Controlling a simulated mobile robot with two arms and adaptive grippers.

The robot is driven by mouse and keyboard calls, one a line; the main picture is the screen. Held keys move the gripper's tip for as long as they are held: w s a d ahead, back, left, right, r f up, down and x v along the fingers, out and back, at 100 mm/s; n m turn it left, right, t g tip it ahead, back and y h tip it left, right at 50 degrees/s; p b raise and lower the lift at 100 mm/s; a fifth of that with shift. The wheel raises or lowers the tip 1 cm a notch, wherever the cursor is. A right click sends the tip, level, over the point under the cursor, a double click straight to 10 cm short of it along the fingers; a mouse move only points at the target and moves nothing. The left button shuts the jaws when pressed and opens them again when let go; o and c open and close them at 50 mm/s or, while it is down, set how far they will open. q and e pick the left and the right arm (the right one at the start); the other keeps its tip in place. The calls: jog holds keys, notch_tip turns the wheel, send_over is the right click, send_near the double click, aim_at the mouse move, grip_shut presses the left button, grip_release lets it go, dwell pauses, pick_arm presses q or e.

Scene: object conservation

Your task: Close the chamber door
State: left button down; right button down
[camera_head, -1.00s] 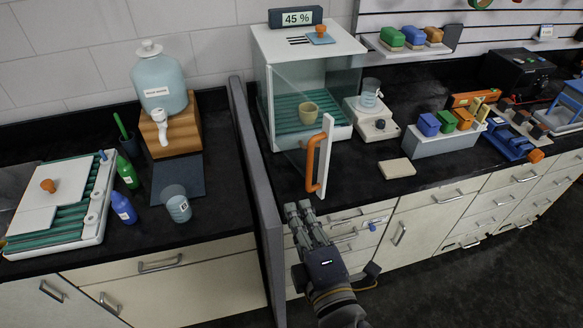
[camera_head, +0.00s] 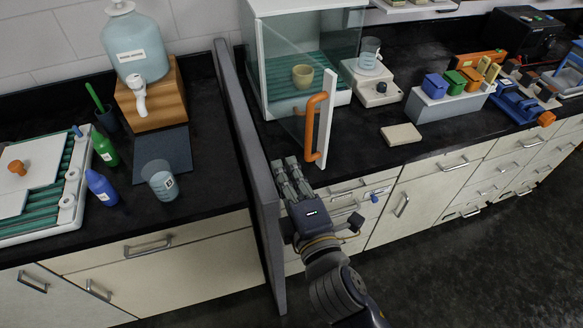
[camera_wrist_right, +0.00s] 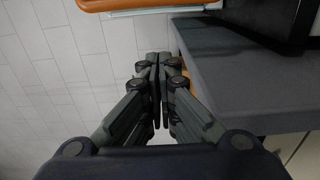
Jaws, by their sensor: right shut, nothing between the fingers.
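The glass chamber (camera_head: 357,62) stands on the black counter with a teal ribbed floor and a beige cup (camera_head: 302,76) inside. Its glass door (camera_head: 288,70) is swung open toward me, with a white edge strip and an orange handle (camera_head: 311,126). My right gripper (camera_head: 288,162) is shut and empty, just below and left of the handle, apart from it, by the counter's front edge. In the right wrist view the right gripper's fingers (camera_wrist_right: 160,62) are together, and the orange handle (camera_wrist_right: 110,4) crosses the top edge. My left gripper is not in view.
A grey divider (camera_head: 250,165) rises close on the left of my right gripper. A stirrer-like device (camera_head: 377,88) with a beaker stands right of the chamber. A beige pad (camera_head: 401,135) lies on the counter, with bare counter around it.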

jog(key=p+x, duration=0.2)
jog(key=x, duration=0.6)
jog(key=d, duration=0.3)
jog(key=d+p, duration=0.1)
jog(key=shift+s+d, duration=0.15)
jog(key=shift+s, duration=0.25)
